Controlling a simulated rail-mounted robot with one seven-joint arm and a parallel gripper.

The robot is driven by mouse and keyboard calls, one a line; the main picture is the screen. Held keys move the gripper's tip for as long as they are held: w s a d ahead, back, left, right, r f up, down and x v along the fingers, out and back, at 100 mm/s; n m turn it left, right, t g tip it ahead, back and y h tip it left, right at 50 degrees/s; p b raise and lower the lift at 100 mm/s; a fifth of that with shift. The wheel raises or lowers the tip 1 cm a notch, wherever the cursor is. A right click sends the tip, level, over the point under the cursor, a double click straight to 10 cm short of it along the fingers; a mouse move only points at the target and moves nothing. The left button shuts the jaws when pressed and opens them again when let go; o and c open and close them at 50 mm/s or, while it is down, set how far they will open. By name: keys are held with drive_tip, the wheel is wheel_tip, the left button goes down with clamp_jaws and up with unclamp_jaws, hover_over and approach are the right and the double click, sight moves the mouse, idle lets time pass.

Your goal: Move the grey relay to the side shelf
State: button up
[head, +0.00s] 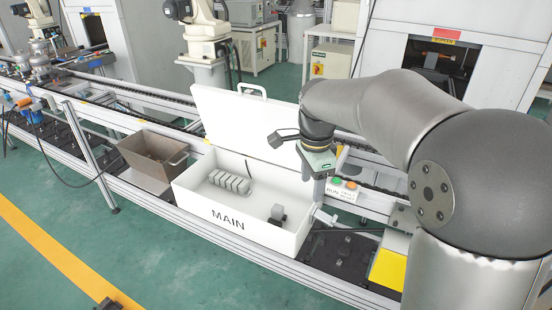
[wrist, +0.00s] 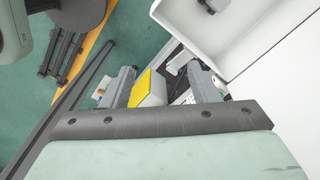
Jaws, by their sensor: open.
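The grey relay (head: 277,213) appears to be the small dark grey block on the floor of the open white MAIN box (head: 205,206), near its right end. It shows partly at the top edge of the wrist view (wrist: 213,5).
A row of light-grey blocks (head: 230,182) sits in the box's left part. The raised lid (head: 235,118) stands behind. A brown bin (head: 150,158) is to the left. A RUN button panel (head: 343,189) is close to my gripper. Rails run along the bench.

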sight(277, 207)
drive_tip(key=w+a+f+m+b, duration=0.2)
drive_tip(key=w+a+f+m, duration=0.3)
drive_tip(key=w+a+m, duration=0.5)
drive_tip(key=shift+n, duration=0.6)
drive_tip(key=f, duration=0.5)
drive_tip(key=d+f+p, duration=0.1)
drive_tip(key=f, duration=0.5)
drive_tip(key=w+f, duration=0.1)
drive_tip(key=f, duration=0.5)
drive_tip(key=shift+d+f, duration=0.1)
drive_tip(key=shift+d, duration=0.3)
clamp_jaws()
drive_tip(key=shift+r+p, duration=1.2)
drive_tip(key=shift+r, duration=1.1)
